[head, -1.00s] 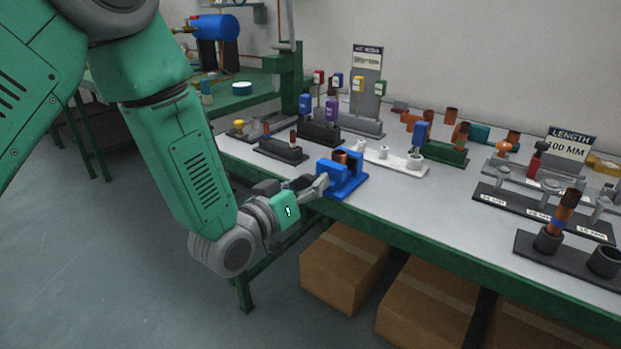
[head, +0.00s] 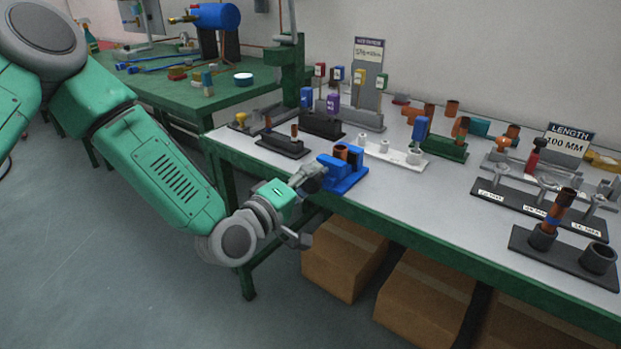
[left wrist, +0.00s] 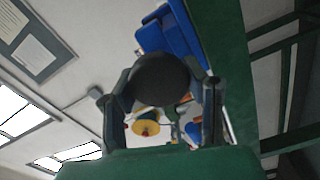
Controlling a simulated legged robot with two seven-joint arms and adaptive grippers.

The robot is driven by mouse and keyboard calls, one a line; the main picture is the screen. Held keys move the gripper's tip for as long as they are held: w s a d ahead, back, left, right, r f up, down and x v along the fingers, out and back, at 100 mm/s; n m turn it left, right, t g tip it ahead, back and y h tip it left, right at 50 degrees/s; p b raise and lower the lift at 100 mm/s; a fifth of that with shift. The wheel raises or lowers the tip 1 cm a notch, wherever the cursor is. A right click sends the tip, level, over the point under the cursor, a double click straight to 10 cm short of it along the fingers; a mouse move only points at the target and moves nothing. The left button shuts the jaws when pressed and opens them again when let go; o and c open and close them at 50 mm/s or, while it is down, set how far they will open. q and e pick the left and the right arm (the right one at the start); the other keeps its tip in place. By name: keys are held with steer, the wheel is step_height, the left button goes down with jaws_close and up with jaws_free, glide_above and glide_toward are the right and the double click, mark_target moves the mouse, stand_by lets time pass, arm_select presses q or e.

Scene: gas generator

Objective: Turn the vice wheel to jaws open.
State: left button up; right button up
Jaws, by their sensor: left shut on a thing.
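The blue vice (head: 343,181) sits at the front edge of the grey-topped bench. A copper-brown pipe piece (head: 341,152) stands at its jaws; the exact jaw gap is hard to see. The dark round vice wheel (left wrist: 160,82) fills the middle of the left wrist view, with the blue vice body behind it. My left gripper (head: 311,178) reaches the wheel from the left and front, its fingers on either side of the wheel, shut on it. In the head view the wheel is mostly hidden by the gripper. My right gripper is in neither view.
Close behind the vice are a black block (head: 283,147) with a small pipe and a white holder (head: 392,151). Farther right stand dark racks (head: 540,208). Cardboard boxes (head: 343,262) lie under the bench. The floor to the left is clear.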

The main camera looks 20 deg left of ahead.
arm_select(q)
steer(key=n, duration=0.1)
steer(key=f+n, duration=0.1)
steer(key=shift+s+n, duration=0.15)
steer(key=shift+n, duration=0.25)
steer(key=n+b, duration=0.1)
steer(key=n, duration=0.1)
steer(key=shift+n, duration=0.3)
steer(key=n+b, duration=0.1)
steer(key=n, duration=0.1)
steer(key=n+b, duration=0.1)
steer(key=n, duration=0.2)
steer(key=shift+f+n+b, duration=0.2)
steer(key=shift+n+b, duration=0.1)
steer(key=shift+n, duration=0.4)
steer(key=o, duration=1.2)
steer(key=shift+r, duration=0.2)
steer(key=shift+a+r, duration=0.1)
steer(key=shift+a, duration=0.05)
